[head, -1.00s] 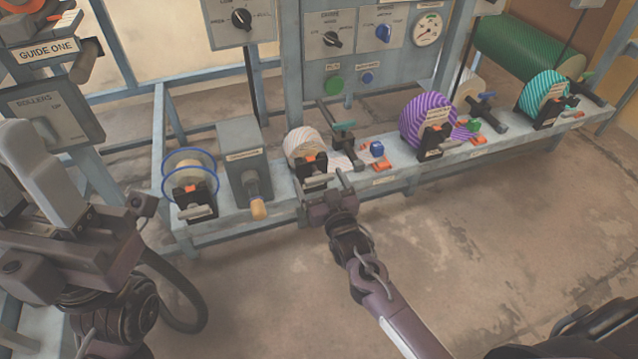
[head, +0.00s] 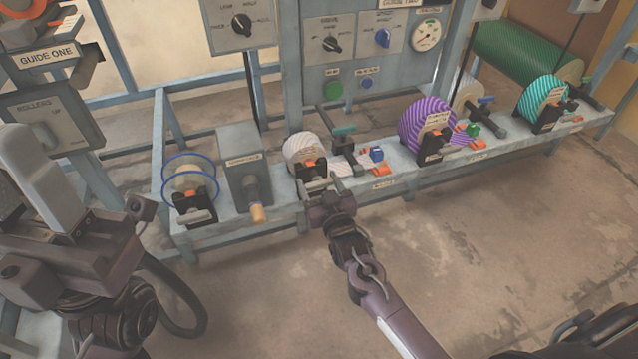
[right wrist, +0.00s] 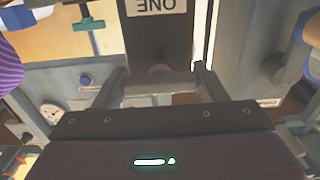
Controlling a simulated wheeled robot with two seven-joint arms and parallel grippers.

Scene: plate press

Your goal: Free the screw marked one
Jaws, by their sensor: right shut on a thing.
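The screw marked one shows as a grey cross-bar handle (right wrist: 158,90) in the right wrist view, below an upside-down label reading "ONE" (right wrist: 162,5). My right gripper (right wrist: 158,84) is shut on this bar, with one finger at each end of it. In the head view my right gripper (head: 319,183) is at the front of the black block (head: 308,170) below the white striped roll (head: 304,148). The gripper partly hides the screw there. My left arm (head: 75,255) fills the left side of the head view. I cannot make out its jaws.
A grey box (head: 242,160) with a wooden-ended handle (head: 257,213) and a blue-rimmed spool (head: 190,180) stand to the left. A purple striped roll (head: 420,122) and a teal striped roll (head: 540,95) stand to the right. The floor (head: 480,240) in front is clear.

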